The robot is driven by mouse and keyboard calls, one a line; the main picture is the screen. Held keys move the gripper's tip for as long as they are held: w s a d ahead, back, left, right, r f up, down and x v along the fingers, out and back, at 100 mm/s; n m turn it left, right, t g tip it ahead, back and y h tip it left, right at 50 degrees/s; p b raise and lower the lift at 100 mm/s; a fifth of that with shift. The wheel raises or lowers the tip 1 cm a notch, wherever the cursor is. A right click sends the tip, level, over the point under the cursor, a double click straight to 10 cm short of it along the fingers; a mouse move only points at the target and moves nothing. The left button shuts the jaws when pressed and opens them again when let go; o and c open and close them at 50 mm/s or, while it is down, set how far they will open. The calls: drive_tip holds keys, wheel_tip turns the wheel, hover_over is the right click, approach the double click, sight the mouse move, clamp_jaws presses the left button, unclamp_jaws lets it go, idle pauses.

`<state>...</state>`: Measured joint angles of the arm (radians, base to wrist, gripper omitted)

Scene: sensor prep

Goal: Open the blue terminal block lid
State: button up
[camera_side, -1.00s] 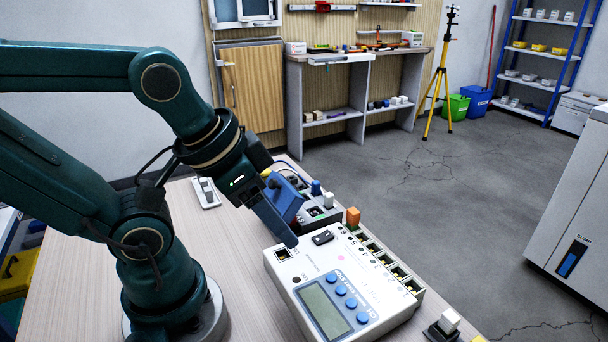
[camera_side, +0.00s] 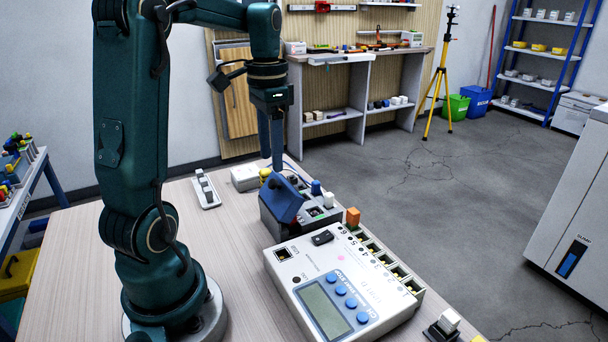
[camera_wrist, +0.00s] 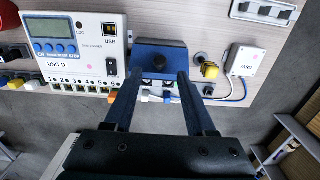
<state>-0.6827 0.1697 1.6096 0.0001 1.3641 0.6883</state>
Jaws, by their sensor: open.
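The blue terminal block lid (camera_side: 285,200) stands tilted up on its grey terminal block (camera_side: 318,213), with part of the block's top uncovered in the side view. In the wrist view the lid (camera_wrist: 160,62) is a wide blue panel with a dark round knob or hole, right of the white data logger. My gripper (camera_side: 272,165) is above and behind the lid, pointing down. In the wrist view my gripper (camera_wrist: 154,80) has its two fingers apart with nothing between them. I cannot tell from the side view whether a fingertip touches the lid.
The white data logger (camera_side: 290,279) sits close in front of the block. An orange plug (camera_side: 353,216) stands at its back edge. A white box (camera_wrist: 243,61) with cables and a yellow-capped knob (camera_wrist: 210,69) are beside the block.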

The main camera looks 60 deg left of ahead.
sight(272, 182)
drive_tip(key=shift+f, duration=2.55)
drive_tip(key=shift+s, duration=0.1)
clamp_jaws()
